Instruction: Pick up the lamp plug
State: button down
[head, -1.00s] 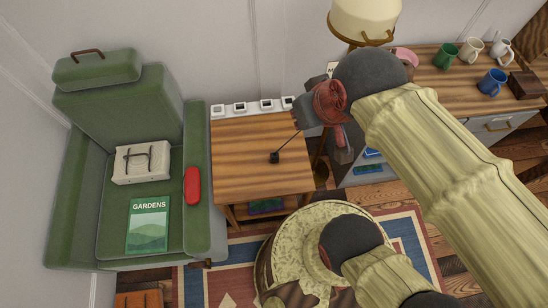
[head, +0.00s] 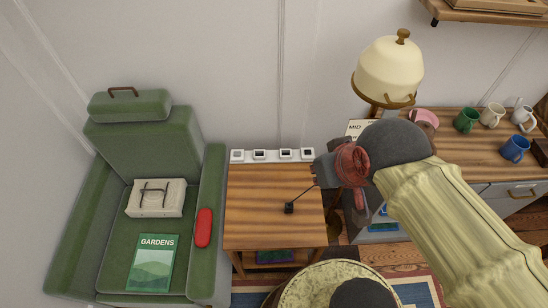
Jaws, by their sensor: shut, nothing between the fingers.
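The lamp plug (head: 289,208) is a small black block on the wooden side table (head: 262,225), right of its middle. A thin dark cord runs from it up and right until my gripper hides it. My gripper (head: 322,172) is over the table's right edge, up and right of the plug and apart from it. It appears shut and empty, though its fingertips are hard to make out. The cream-shaded lamp (head: 390,72) stands behind my arm; its lower part is largely hidden.
A white strip with several sockets (head: 272,155) lies along the table's back edge. A green armchair (head: 150,152) with a red case (head: 203,228) on its arm stands left. A wooden-topped cabinet (head: 465,155) with mugs is right. The tabletop around the plug is clear.

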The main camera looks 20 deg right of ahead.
aim_at(289, 208)
jog(key=j+z, duration=0.25)
jog(key=z, duration=0.25)
jog(key=j+z, duration=0.25)
jog(key=z, duration=0.25)
